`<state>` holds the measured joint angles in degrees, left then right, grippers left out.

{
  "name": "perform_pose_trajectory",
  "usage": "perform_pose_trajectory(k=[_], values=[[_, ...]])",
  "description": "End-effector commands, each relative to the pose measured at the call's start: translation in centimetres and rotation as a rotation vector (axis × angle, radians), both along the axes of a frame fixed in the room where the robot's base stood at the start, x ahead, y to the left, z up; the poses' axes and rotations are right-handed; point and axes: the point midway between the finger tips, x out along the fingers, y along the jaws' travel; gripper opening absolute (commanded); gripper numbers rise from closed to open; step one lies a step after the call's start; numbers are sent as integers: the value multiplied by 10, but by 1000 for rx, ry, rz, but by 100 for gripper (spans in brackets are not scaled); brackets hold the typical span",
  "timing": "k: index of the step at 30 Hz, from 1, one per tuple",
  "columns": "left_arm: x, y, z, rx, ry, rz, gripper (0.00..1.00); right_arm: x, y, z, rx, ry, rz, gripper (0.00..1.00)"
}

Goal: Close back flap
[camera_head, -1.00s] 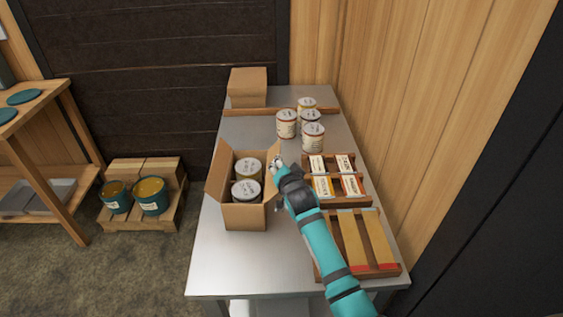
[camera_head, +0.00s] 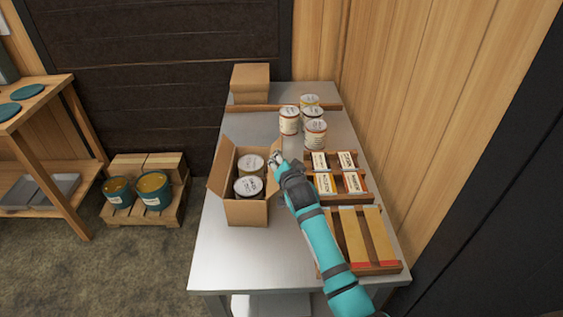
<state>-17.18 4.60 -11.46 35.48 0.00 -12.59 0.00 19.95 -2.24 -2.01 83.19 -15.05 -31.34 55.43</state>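An open cardboard box (camera_head: 246,212) stands on the metal table (camera_head: 222,258) with two labelled cans (camera_head: 249,187) inside. Its left flap (camera_head: 220,166) stands up and leans outward. A back flap does not show clearly at the far edge. My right gripper (camera_head: 274,157) is at the box's back right corner, beside the right side of the opening. It is small in the picture, and I cannot tell whether its fingers are open or touch the cardboard. My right arm hides part of the box's right side. My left gripper is not in view.
Several cans (camera_head: 289,121) stand behind the box to the right. A wooden label tray (camera_head: 363,198) and a rack with wooden strips (camera_head: 376,267) line the table's right side. A closed carton (camera_head: 251,83) stands at the back. The table front is clear.

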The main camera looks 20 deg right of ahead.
Motion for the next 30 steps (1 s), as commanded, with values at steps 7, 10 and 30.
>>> perform_pose_trajectory(k=[7,10,30], values=[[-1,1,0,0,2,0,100,-18,2,5,2,0,-1,27],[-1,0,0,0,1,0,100,-36,3,10,2,-1,0,27],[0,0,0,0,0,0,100,-114,10,36,0,0,0,27]])
